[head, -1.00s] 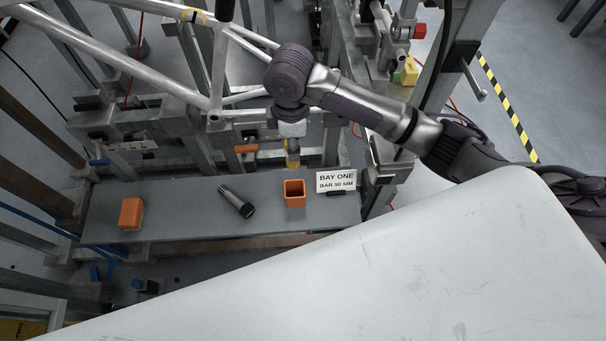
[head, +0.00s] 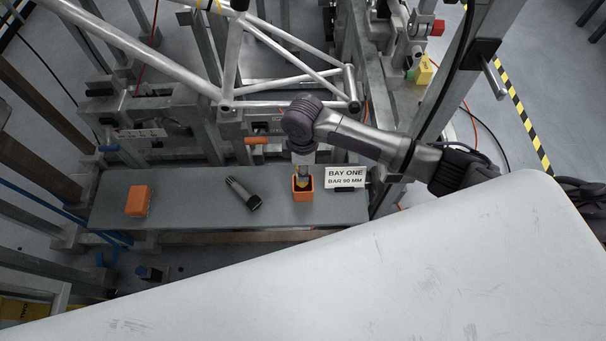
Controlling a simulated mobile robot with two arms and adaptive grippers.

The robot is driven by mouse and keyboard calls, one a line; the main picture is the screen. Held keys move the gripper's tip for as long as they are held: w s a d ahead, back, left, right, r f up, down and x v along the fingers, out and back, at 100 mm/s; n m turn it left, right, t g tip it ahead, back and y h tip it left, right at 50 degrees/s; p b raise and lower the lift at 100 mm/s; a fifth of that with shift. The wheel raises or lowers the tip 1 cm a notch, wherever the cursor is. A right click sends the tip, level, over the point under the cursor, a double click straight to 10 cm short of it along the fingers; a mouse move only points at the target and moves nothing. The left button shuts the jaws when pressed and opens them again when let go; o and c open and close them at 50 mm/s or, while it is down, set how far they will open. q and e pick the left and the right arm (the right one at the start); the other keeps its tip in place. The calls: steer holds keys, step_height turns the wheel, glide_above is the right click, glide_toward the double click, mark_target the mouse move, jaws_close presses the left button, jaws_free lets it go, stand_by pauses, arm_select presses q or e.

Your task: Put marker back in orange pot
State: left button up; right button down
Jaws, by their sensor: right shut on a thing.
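The orange pot (head: 303,195) is a square, open-topped container on the grey shelf, near its right end. My right gripper (head: 302,174) points down at the pot's mouth, with its tip at or just inside the opening. It is shut on a small yellowish piece, which I take to be the marker (head: 302,183). Most of the marker is hidden by the fingers and the pot wall. I cannot tell whether it touches the pot's bottom. My left gripper is not in view.
The grey shelf (head: 190,207) also holds a dark cylindrical tool (head: 243,193) and an orange block (head: 138,201). A "BAY ONE" sign (head: 346,175) stands close right of the pot. A silver bicycle frame (head: 228,60) is behind. A white panel (head: 400,260) fills the foreground.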

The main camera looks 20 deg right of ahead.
step_height(320, 180, down, 3)
steer(key=shift+f+p, duration=0.15)
steer(key=shift+p, duration=0.2)
steer(key=shift+f, duration=0.45)
steer(key=c, duration=0.8)
jaws_free()
steer(key=shift+f, duration=0.1)
steer(key=shift+f+b, duration=0.15)
steer(key=shift+b, duration=0.25)
steer(key=shift+f+b, duration=0.2)
steer(key=shift+b, duration=0.3)
steer(key=r, duration=0.4)
steer(key=r+p, duration=0.1)
steer(key=r, duration=0.9)
steer(key=shift+a+r, duration=0.2)
steer(key=shift+a, duration=0.1)
